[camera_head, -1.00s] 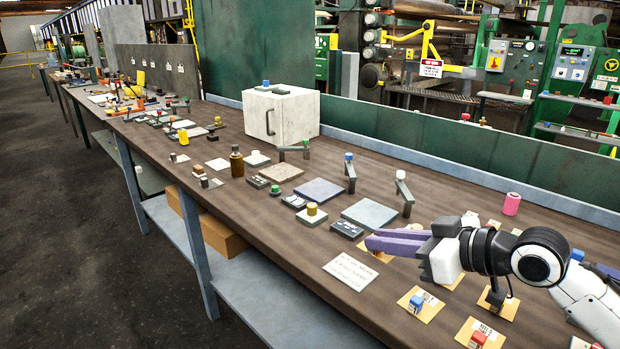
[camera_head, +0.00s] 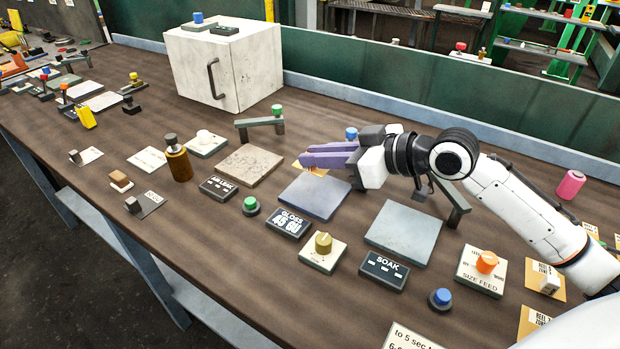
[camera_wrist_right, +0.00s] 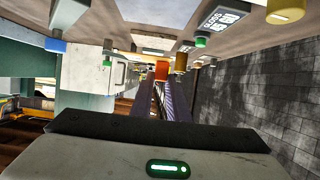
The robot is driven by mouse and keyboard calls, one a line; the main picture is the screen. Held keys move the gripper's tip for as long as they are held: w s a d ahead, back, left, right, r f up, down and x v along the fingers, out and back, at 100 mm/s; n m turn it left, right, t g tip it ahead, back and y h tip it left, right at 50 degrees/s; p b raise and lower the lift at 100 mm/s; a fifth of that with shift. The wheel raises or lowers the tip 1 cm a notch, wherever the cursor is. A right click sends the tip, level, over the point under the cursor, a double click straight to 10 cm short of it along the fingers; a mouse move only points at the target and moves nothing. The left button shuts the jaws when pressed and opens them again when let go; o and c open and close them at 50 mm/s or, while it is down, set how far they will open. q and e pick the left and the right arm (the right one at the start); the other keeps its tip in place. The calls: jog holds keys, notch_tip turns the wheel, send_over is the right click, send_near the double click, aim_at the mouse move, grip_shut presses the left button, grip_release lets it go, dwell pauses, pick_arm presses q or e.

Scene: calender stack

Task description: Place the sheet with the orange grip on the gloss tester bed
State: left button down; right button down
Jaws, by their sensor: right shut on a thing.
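My right gripper (camera_head: 303,160) comes in from the right with its purple fingers closed. In the right wrist view an orange grip (camera_wrist_right: 162,71) sits at the fingertips. A small tan-orange piece of the sheet (camera_head: 316,171) shows under the fingers in the head view; most of the sheet is hidden. The gloss tester bed (camera_head: 314,198) is a flat blue-grey plate behind the "GLOSS 45 GU" display (camera_head: 290,222). The fingers are above its far left part; the height gap is hard to judge. My left gripper is not in view.
A post with a side arm and blue knob (camera_head: 351,133) stands behind the bed. A beige plate (camera_head: 250,165) lies left and a grey-green plate (camera_head: 403,232) right, by the "SOAK" display (camera_head: 384,270). A white cabinet (camera_head: 225,65) stands at the back.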

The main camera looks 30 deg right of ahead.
aim_at(318, 201)
jog(key=shift+s+f, duration=0.2)
jog(key=shift+f, duration=0.95)
jog(key=shift+w+f, duration=0.1)
jog(key=shift+f, duration=2.5)
jog(key=shift+f, duration=0.1)
jog(key=c, duration=1.7)
grip_release()
jog(key=b+v, duration=0.1)
jog(key=v, duration=1.1)
